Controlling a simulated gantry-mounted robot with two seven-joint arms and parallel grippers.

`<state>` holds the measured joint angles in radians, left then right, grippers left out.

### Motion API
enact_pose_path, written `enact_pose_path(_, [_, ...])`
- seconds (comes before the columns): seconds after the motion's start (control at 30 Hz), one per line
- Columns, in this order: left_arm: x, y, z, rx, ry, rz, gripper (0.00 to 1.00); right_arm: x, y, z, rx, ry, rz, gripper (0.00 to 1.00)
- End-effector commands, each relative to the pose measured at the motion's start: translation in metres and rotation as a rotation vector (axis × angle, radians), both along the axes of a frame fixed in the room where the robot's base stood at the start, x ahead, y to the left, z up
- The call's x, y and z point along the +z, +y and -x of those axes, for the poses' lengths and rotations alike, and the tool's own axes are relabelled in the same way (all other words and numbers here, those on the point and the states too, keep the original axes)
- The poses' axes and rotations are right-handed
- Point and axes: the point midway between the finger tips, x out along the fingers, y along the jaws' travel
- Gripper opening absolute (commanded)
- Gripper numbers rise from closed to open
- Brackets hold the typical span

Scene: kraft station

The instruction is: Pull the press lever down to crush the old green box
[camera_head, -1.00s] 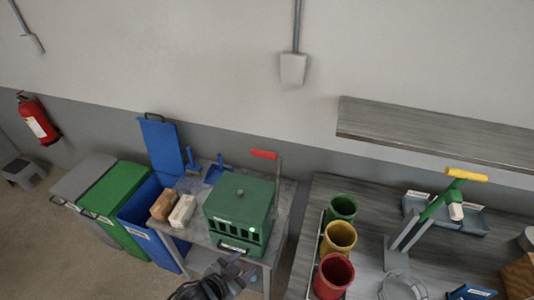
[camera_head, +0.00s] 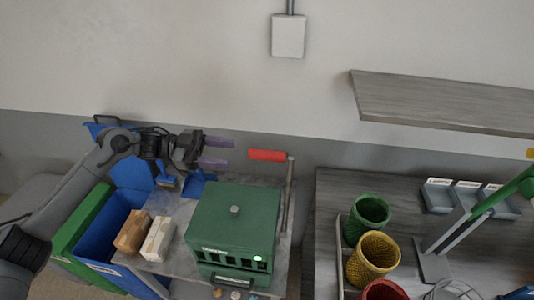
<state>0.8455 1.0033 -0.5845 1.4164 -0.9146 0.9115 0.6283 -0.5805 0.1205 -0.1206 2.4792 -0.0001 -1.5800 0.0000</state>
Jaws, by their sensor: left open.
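A green box-shaped machine (camera_head: 234,222) with a knob on top, slots and a small green light in front stands on the left table. A lever with a red handle (camera_head: 267,155) rises upright on its right side. My left gripper (camera_head: 216,152) is open and empty, its two purple fingers pointing right toward the red handle's left end, with a gap between. A second press-like stand with a green arm (camera_head: 497,198) is on the right table, its yellow handle mostly cut off at the right edge. No separate green box to crush is visible. My right gripper is not in view.
Two small blocks, brown (camera_head: 132,231) and pale (camera_head: 157,239), lie left of the machine. A blue bin (camera_head: 98,236) with its lid up is further left. Green (camera_head: 367,217), yellow (camera_head: 372,258) and red cups stand on the right table below a grey shelf (camera_head: 445,100).

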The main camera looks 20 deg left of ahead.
Motion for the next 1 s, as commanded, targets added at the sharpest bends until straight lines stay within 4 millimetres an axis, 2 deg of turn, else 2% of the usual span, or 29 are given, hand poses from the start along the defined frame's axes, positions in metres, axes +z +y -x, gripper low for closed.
enact_pose_path(0.07, [0.005, 0.004, 0.001, -0.008, 0.004, 0.011, 0.53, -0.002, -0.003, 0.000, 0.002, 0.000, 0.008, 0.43])
enact_pose_path(0.17, [0.008, 0.000, 0.001, -0.015, 0.007, 0.016, 0.53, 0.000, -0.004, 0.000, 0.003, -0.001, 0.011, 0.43])
enact_pose_path(0.7, [0.009, -0.079, -0.017, -0.014, 0.004, 0.017, 0.53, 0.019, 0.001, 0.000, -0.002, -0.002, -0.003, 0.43])
enact_pose_path(1.0, [0.008, -0.096, -0.021, -0.013, 0.006, 0.016, 0.53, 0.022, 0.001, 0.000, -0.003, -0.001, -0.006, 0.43])
